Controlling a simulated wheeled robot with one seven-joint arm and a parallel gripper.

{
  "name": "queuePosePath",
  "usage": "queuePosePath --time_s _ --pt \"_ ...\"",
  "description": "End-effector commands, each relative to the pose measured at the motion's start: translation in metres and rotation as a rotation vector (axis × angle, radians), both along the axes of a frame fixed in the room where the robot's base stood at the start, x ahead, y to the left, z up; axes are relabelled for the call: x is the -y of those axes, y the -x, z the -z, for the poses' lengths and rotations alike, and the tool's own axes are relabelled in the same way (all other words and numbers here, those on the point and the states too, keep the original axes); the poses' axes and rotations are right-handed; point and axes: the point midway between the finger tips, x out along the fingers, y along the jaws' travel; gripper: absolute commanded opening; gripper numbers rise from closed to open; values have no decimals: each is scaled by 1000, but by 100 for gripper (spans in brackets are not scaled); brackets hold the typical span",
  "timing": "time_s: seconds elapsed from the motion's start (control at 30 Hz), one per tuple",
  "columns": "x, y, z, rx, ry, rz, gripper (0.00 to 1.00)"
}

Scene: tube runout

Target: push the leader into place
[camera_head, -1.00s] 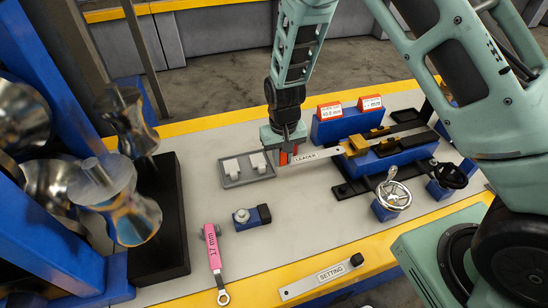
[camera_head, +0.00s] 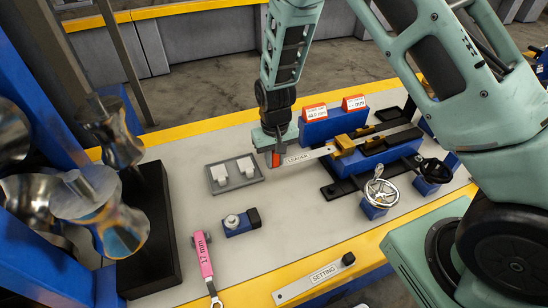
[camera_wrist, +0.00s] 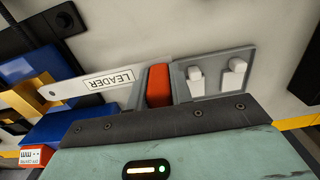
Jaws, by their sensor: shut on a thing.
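The leader (camera_head: 303,157) is a flat white strip with a "LEADER" label and a red grip block (camera_head: 275,158) at its left end. My gripper (camera_head: 272,153) is shut on the red block, which shows between the fingers in the wrist view (camera_wrist: 159,85). The leader lies roughly level in my grip, and its far end reaches the brass guide (camera_head: 345,143) on the blue fixture (camera_head: 375,158). The strip also shows in the wrist view (camera_wrist: 88,86).
A grey tray (camera_head: 215,186) with two white pieces lies left of my gripper. A silver handwheel (camera_head: 382,193) and a black one stand in front of the fixture. A pink wrench (camera_head: 204,257), a small blue block (camera_head: 241,222), a setting bar (camera_head: 318,279) and polished rollers (camera_head: 120,225) are nearby.

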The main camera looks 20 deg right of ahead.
Motion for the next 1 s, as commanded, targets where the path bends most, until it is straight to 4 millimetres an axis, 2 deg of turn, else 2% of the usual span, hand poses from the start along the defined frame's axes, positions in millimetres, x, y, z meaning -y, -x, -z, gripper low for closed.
queuePosePath --time_s 0.3,0.7,1.0 --pt "8 -1 0 1 2 1 0" --pt "-5 0 -1 1 1 0 0" --pt "-7 0 0 1 0 1 0"
